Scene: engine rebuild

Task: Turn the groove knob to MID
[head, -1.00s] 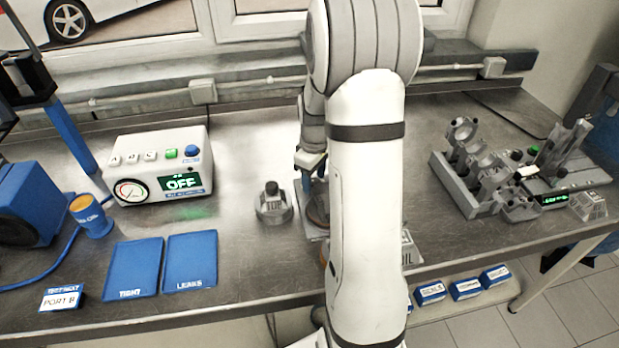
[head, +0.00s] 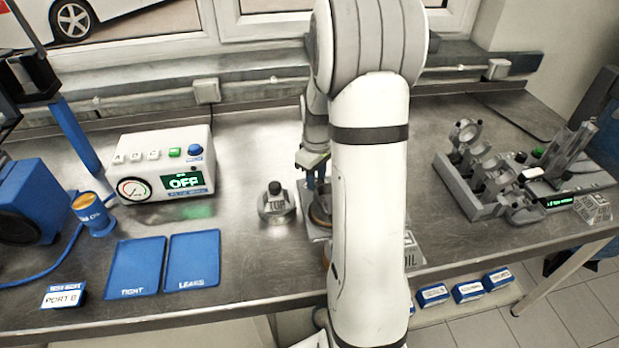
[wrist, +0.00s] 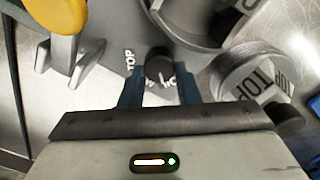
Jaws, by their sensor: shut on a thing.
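The groove knob (wrist: 159,66) is a small dark round knob on a grey plate, in the upper middle of the wrist view. My gripper (wrist: 159,84) is shut on it, one blue finger on each side. White lettering sits around the knob; TOP reads at its left, and the letters below it are partly covered by the knob and fingers. I cannot tell which mark the knob points to. In the head view my gripper (head: 317,178) shows only partly beside the fixture, and my arm hides the knob.
In the wrist view a grey cylinder (wrist: 190,35) stands just beyond the knob. A round grey part (wrist: 250,68) marked TOP is at right, and a yellow-topped tool (wrist: 55,20) at upper left. In the head view a TOP-marked part (head: 276,204) stands left of my gripper.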

